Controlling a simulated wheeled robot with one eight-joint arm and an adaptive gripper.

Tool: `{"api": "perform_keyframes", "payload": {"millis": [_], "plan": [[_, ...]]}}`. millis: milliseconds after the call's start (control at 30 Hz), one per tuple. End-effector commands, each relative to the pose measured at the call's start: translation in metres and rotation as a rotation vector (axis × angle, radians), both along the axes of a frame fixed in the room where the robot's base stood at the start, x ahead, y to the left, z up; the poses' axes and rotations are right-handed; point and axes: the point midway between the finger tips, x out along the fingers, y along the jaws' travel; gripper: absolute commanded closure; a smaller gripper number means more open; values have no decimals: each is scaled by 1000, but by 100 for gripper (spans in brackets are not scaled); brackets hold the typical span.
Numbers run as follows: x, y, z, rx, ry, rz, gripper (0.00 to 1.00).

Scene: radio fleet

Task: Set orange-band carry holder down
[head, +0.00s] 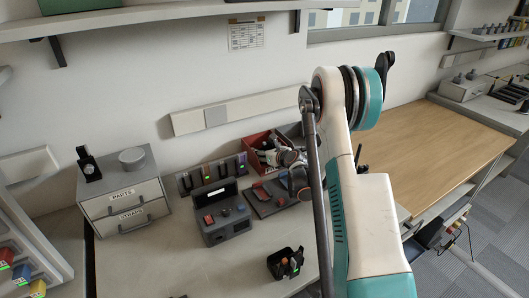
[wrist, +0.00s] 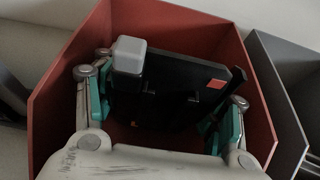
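The carry holder (wrist: 165,90) is black with an orange square (wrist: 217,84) on its face and a light grey block on its upper left. In the wrist view it sits tilted within the walls of a red bin (wrist: 258,110). My gripper (wrist: 165,112) is down in this bin. Its teal-padded fingers are wide apart, one at each side of the holder. Whether both pads press on it cannot be made out. In the head view the red bin (head: 256,141) stands at the back of the worktop, and my gripper (head: 290,157) is partly hidden there by my arm.
A grey bin (wrist: 290,100) adjoins the red bin on the right. A dark console (head: 226,218) and a black cup with an orange-marked item (head: 284,266) stand on the worktop (head: 150,262). A drawer unit (head: 125,195) is at left. The wooden table (head: 440,150) is largely clear.

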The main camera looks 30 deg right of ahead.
Motion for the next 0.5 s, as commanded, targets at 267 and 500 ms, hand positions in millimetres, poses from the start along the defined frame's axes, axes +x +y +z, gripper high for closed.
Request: {"api": "perform_keyframes", "payload": {"millis": [267,500], "plan": [[0,0,1,0,0,0,28],[-5,-1,7,1,0,-1,28]]}}
